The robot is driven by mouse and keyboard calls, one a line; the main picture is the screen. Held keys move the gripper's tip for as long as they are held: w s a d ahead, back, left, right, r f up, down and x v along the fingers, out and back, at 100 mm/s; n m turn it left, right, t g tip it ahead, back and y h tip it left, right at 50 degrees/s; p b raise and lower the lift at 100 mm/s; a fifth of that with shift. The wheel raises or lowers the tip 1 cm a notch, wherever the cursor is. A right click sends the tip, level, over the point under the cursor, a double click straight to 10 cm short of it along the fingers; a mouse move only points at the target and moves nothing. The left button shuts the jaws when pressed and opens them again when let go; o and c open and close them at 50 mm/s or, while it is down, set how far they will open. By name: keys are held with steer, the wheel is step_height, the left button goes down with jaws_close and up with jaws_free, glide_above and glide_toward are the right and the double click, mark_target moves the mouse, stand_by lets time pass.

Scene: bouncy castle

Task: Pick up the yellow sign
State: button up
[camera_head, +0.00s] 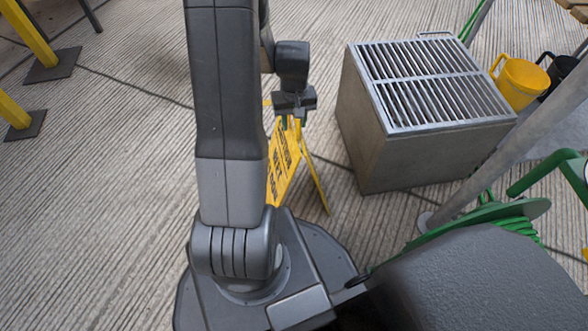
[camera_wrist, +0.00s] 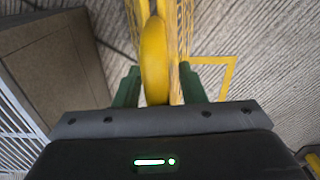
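The yellow sign (camera_head: 284,163) is a folding A-frame with dark lettering. It stands upright on the floor below my gripper (camera_head: 293,119), just left of a concrete box. In the wrist view the top of the yellow sign (camera_wrist: 154,60) runs between the two green fingers of my gripper (camera_wrist: 160,85). The fingers are spread on either side of the sign's top, and I see no clear grip on it. Part of the sign is hidden behind my arm in the head view.
The concrete box with a metal grate (camera_head: 420,85) stands close to the right. A green hose reel (camera_head: 490,215) is at right. Ribbed floor at left is clear, with yellow posts (camera_head: 30,35) farther off.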

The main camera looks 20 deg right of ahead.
jaws_close()
stand_by(1.2)
